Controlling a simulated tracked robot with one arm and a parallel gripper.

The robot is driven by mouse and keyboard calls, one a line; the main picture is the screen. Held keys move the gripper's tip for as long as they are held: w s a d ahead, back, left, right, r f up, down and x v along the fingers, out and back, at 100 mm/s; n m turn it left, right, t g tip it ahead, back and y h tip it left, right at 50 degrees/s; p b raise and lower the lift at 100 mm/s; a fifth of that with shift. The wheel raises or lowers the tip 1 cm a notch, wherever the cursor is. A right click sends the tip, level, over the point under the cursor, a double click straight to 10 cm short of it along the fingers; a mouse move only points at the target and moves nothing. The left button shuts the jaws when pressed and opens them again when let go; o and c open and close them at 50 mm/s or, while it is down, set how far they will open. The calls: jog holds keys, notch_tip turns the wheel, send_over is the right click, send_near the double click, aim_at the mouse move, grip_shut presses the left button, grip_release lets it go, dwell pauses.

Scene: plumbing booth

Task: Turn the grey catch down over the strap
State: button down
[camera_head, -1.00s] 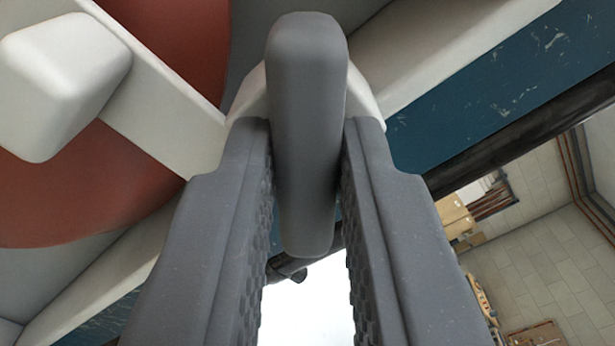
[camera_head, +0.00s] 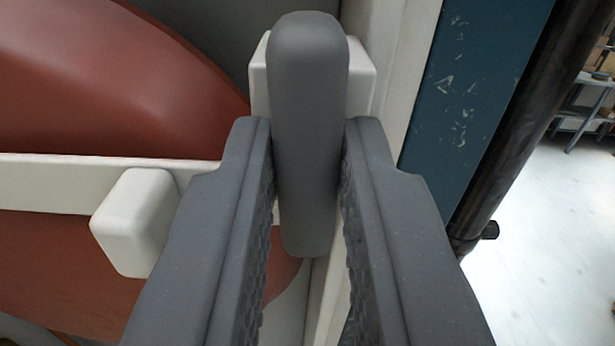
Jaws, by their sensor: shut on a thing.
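The grey catch (camera_head: 309,90) is a rounded bar that stands upright in the picture. My gripper (camera_head: 308,165) is shut on it, one finger on each side. Behind the catch's upper part is a white block (camera_head: 361,80). The white strap (camera_head: 50,182) runs level from the left edge across the red rounded body (camera_head: 90,80) and goes behind my left finger. A pale block (camera_head: 135,222) sticks out from the strap. The catch stands about square to the strap in the picture. My finger hides whether the strap's end lies under the catch.
A white upright edge (camera_head: 395,60) and a scuffed blue panel (camera_head: 475,80) stand right of the catch. A dark pipe (camera_head: 520,110) runs beside the panel. Pale open floor (camera_head: 560,230) and a shelf (camera_head: 585,105) lie farther right.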

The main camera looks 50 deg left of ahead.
jog(key=shift+f+m, duration=0.15)
jog(key=shift+m, duration=0.25)
jog(key=c, duration=1.4)
grip_release()
jog(key=shift+a, duration=0.15)
jog(key=shift+s+d, duration=0.2)
jog(key=shift+d, duration=0.3)
jog(key=b+v, duration=0.3)
jog(key=v, duration=1)
jog(key=shift+b, duration=0.3)
